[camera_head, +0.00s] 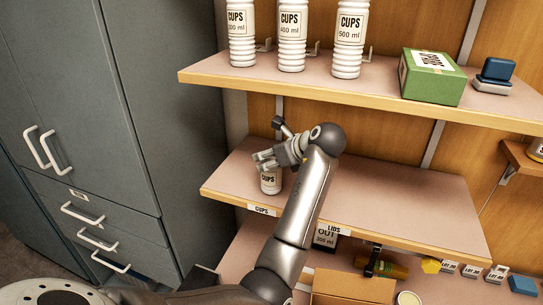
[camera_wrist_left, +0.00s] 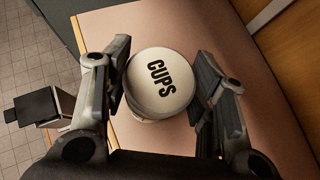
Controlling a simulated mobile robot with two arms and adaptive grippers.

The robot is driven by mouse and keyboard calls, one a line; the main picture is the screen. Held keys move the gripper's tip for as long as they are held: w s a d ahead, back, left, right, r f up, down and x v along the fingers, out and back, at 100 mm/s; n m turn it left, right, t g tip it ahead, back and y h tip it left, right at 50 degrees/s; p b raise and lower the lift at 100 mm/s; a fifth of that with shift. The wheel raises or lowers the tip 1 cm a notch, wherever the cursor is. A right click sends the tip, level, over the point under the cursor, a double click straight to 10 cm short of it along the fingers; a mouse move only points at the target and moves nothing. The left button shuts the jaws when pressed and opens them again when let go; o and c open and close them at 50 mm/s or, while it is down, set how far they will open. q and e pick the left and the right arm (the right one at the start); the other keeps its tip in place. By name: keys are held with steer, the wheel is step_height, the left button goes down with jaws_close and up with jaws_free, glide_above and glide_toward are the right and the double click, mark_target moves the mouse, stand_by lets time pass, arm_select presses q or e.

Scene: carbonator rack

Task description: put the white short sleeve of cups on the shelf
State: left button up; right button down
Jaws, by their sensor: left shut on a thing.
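The white short sleeve of cups (camera_head: 270,184) stands upright on the left part of the middle shelf (camera_head: 400,200), near the front edge and behind the "CUPS" label. My left gripper (camera_head: 267,160) is around its upper part. In the left wrist view the sleeve's round white top (camera_wrist_left: 161,83), printed "CUPS", lies between the two fingers of my left gripper (camera_wrist_left: 160,90), which close on its sides. The sleeve's base seems to be at the shelf surface, but I cannot tell whether it touches. My right gripper is not in view.
Tall cup sleeves (camera_head: 292,35), a green box (camera_head: 432,78) and a blue stamp (camera_head: 494,75) are on the upper shelf (camera_head: 330,84), above my arm. A cardboard box (camera_head: 352,288) is below. The middle shelf's right side is clear. Grey cabinets (camera_head: 60,100) stand left.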

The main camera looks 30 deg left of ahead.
arm_select(q)
steer(key=shift+f, duration=0.2)
steer(key=o, duration=1.1)
steer(key=shift+a, duration=0.15)
steer(key=o, duration=0.3)
steer(key=shift+w+a+f, duration=0.1)
steer(key=shift+w+f, duration=0.05)
steer(key=shift+w, duration=0.05)
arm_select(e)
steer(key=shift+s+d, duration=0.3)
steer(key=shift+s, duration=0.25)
arm_select(q)
steer(key=shift+s, duration=0.1)
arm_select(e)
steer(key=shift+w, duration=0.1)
arm_select(q)
steer(key=shift+r, duration=0.4)
steer(key=b+v, duration=0.2)
steer(key=v, duration=0.5)
steer(key=shift+d+r+b, duration=0.1)
steer(key=shift+d+b, duration=0.1)
steer(key=shift+b, duration=0.2)
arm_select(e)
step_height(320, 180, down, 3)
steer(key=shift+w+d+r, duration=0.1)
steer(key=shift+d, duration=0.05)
